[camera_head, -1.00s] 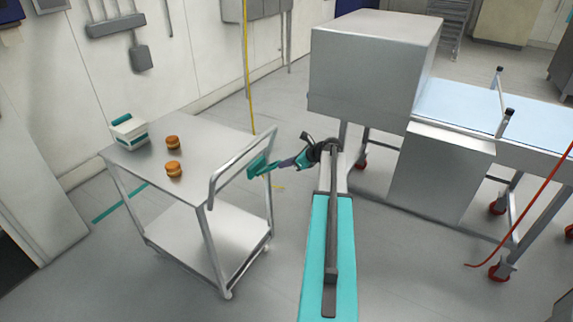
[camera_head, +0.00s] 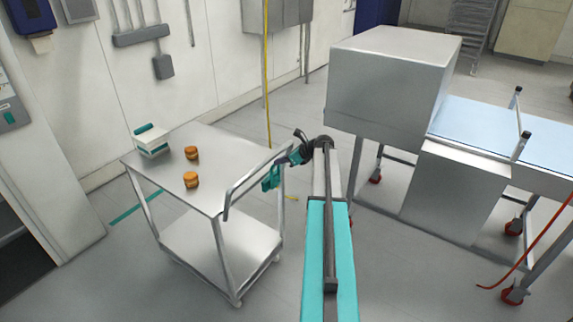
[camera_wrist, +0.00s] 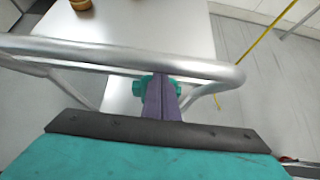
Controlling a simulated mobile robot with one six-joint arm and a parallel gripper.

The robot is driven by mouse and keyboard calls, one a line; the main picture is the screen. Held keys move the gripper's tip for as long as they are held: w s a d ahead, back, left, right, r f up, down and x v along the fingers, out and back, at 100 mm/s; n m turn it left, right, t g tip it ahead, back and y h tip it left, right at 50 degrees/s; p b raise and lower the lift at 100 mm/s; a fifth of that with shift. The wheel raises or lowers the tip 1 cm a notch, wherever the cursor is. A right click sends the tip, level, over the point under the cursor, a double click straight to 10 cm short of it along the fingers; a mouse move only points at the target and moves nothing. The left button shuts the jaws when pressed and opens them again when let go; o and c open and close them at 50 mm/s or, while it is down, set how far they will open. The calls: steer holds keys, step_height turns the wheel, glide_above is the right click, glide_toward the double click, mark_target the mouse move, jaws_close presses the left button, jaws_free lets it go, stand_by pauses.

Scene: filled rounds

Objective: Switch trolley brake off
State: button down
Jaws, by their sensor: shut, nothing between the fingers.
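The steel trolley (camera_head: 215,150) stands left of centre with its tube handle (camera_head: 240,182) facing my arm. A teal part (camera_head: 271,178), apparently the brake lever, sits at the handle's right end. It also shows in the wrist view (camera_wrist: 141,86), just below the handle bar (camera_wrist: 110,55). My gripper (camera_head: 284,168) is at the handle's right end. In the wrist view its purple fingers (camera_wrist: 162,92) are together and empty. Their tips overlap the teal part and end near the bar. I cannot tell whether they touch it. The fingers partly hide the lever.
Two round orange-brown items (camera_head: 191,180) and a white and teal box (camera_head: 152,140) stand on the trolley's top. A steel machine with a blue belt (camera_head: 480,122) stands to the right. A yellow hose (camera_head: 267,90) hangs behind the trolley. Floor between is clear.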

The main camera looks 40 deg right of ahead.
steer(key=shift+w+a+r, duration=0.1)
steer(key=shift+w, duration=0.3)
steer(key=shift+s, duration=0.1)
stand_by(0.3)
steer(key=b+v, duration=0.4)
steer(key=v, duration=0.9)
steer(key=shift+s+r, duration=0.2)
steer(key=shift+r, duration=0.1)
